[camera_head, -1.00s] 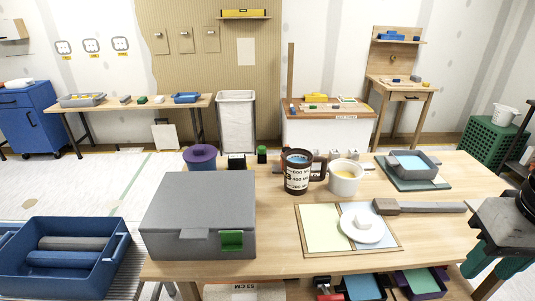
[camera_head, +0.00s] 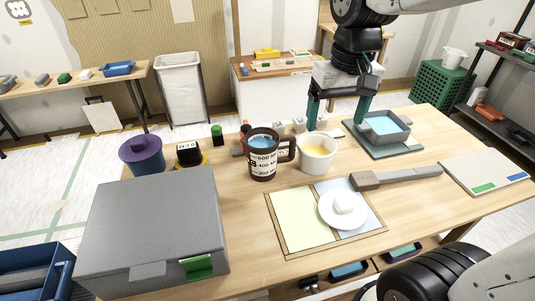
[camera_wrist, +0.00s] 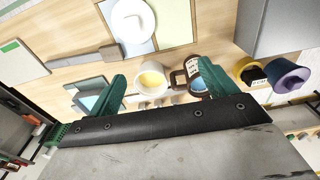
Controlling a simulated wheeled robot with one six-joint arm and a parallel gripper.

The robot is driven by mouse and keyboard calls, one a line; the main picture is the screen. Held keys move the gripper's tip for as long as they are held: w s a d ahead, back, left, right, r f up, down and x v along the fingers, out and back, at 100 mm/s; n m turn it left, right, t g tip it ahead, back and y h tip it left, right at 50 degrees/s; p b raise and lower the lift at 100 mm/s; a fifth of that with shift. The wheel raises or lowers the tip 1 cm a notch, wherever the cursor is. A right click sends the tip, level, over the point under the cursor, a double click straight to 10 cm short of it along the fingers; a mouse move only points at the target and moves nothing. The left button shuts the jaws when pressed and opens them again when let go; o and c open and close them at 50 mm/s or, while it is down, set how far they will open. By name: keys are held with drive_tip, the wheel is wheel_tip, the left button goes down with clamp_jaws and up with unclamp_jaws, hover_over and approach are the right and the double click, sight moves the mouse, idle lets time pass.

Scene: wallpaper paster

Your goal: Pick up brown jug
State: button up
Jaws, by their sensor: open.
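The brown jug (camera_head: 263,165) stands upright on the wooden table, with a white measuring label, blue contents and a handle on its right side. In the wrist view the jug (camera_wrist: 180,79) is partly hidden behind the right finger. My gripper (camera_head: 337,122) is open and empty, fingers pointing down, above the table to the right of the jug and apart from it. In the wrist view my gripper (camera_wrist: 161,76) spans the white cup and part of the jug.
A white cup (camera_head: 316,160) with yellow contents stands close to the jug's handle. A purple-lidded pot (camera_head: 141,160) and a grey box (camera_head: 150,235) are left. A blue-filled tray (camera_head: 383,127) and a brush (camera_head: 400,177) are right.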

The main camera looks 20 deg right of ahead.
drive_tip(key=w+a+f, duration=0.2)
drive_tip(key=w+f, duration=0.4)
drive_tip(key=w, duration=0.6)
hover_over(286, 140)
drive_tip(key=shift+g, duration=0.4)
drive_tip(key=f, duration=0.6)
drive_tip(key=shift+w+a+f, duration=0.15)
drive_tip(key=shift+w+f, duration=0.2)
drive_tip(key=shift+f, duration=0.05)
drive_tip(key=f, duration=0.8)
drive_tip(key=shift+d+f, duration=0.3)
drive_tip(key=shift+d, duration=0.05)
drive_tip(key=shift+c, duration=0.2)
drive_tip(key=c, duration=1.5)
drive_tip(key=shift+w, duration=0.1)
drive_tip(key=shift+c, duration=0.8)
drive_tip(key=shift+r, duration=0.15)
